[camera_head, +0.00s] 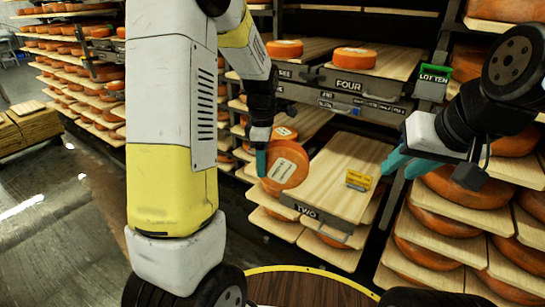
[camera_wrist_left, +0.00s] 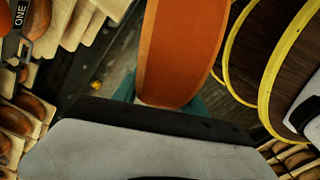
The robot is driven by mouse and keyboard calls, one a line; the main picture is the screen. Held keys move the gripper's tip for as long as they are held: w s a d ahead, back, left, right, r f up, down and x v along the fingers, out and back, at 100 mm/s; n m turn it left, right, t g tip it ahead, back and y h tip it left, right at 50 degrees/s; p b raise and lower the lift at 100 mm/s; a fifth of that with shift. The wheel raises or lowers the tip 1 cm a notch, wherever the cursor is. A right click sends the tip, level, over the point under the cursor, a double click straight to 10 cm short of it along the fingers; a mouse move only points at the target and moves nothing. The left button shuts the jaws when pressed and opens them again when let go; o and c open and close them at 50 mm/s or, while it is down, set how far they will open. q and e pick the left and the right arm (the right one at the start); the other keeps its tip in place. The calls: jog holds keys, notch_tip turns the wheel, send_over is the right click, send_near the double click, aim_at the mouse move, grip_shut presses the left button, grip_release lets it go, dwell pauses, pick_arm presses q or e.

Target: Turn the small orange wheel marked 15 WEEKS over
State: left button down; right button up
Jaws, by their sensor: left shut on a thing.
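My left gripper (camera_head: 262,162) is shut on an orange cheese wheel (camera_head: 286,165). The wheel is held up on edge, with a pale label on the face toward the head camera; its print is too small to read. In the left wrist view the wheel (camera_wrist_left: 180,45) shows as a broad orange rim between the teal fingers (camera_wrist_left: 160,98). It hangs beside the left edge of the wooden board marked TWO (camera_head: 328,190), clear of the board's bare top. My right gripper (camera_head: 404,163) is open and empty, right of that board.
A yellow card (camera_head: 358,180) stands on the board. Another labelled wheel (camera_head: 285,133) lies behind the held one. Wheels lie on the upper boards, one by the FOUR sign (camera_head: 348,84). A green LOT TEN sign (camera_head: 433,82) and loaded racks stand at right.

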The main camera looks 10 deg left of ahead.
pick_arm(q)
jog(key=w+m, duration=0.2)
jog(key=m, duration=0.1)
jog(key=shift+m, duration=0.3)
jog(key=w+d+m+g+h, duration=0.1)
jog(key=w+d+m+h, duration=0.1)
jog(key=m+h, duration=0.6)
jog(key=w+d+m+g+h, duration=0.2)
jog(key=d+m+h, duration=0.1)
jog(key=m+h, duration=0.6)
jog(key=shift+w+d+f+m+h, duration=0.15)
jog(key=shift+d+f+m+h, duration=0.15)
jog(key=shift+d, duration=0.05)
dwell(0.6)
dwell(0.4)
